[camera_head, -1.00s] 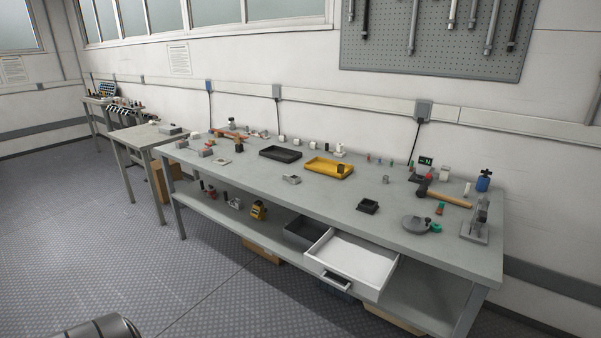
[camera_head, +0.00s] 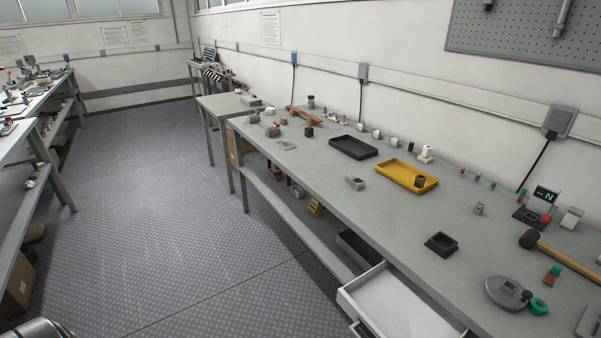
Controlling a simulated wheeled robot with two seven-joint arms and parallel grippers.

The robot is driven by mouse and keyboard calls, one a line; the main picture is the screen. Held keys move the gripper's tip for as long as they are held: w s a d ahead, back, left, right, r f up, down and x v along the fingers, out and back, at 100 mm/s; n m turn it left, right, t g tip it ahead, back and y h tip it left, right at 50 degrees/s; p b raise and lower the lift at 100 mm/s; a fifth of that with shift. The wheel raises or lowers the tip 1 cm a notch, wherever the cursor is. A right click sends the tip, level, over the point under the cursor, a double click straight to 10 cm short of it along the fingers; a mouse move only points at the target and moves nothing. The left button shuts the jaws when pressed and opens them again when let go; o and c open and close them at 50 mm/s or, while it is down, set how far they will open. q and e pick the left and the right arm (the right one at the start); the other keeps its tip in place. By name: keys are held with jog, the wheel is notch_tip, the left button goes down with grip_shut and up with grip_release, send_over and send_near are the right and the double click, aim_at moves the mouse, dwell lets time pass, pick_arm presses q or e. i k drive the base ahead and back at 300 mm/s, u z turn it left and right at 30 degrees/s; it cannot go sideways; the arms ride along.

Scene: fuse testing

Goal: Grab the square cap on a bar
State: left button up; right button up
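Several small parts stand on the long grey workbench (camera_head: 285,178), and I cannot tell for certain which is the square cap on a bar. Possible ones are a small grey block-like part (camera_head: 355,182) left of the yellow tray, a small grey part (camera_head: 478,208) right of it, and a white part with a raised top (camera_head: 425,154) behind it. All are too small to make out in detail. Neither gripper shows. Only a rounded metal piece, likely of my own arm, is at the bottom left corner.
A yellow tray (camera_head: 395,181) holds a dark part. A black tray (camera_head: 347,151), a black square holder (camera_head: 441,244) and a hammer (camera_head: 560,255) lie on the bench. An open white drawer (camera_head: 352,303) juts out in front. The floor (camera_head: 170,220) at left is clear.

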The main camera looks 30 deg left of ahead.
aim_at(354, 181)
jog(key=u, duration=0.8)
jog(key=i, duration=0.7)
jog(key=u, duration=0.7)
